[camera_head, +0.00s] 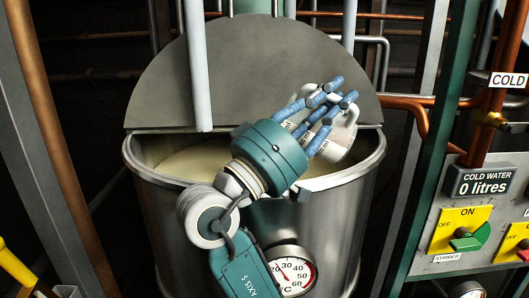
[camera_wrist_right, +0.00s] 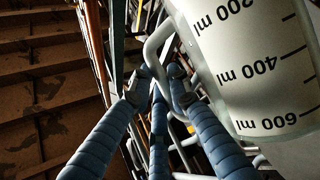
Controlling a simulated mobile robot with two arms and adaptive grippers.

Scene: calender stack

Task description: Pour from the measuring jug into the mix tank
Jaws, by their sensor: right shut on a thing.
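The mix tank (camera_head: 335,225) is a large round steel vessel, its back half covered by a raised grey half-disc lid (camera_head: 265,60). Pale cream contents (camera_head: 190,158) show inside the open front. My right gripper (camera_head: 328,105) is above the tank opening, its blue segmented fingers shut on the measuring jug (camera_head: 342,135). The white jug is partly hidden behind the fingers and looks tilted. In the right wrist view the jug (camera_wrist_right: 250,75) shows black ml marks, and the fingers (camera_wrist_right: 160,85) close at its handle (camera_wrist_right: 158,42). I see no stream of liquid. My left gripper is not in view.
A dial thermometer (camera_head: 293,272) is on the tank's front. At right are a green post (camera_head: 440,130), copper pipes and a control panel; the cold water display (camera_head: 482,182) reads 0 litres.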

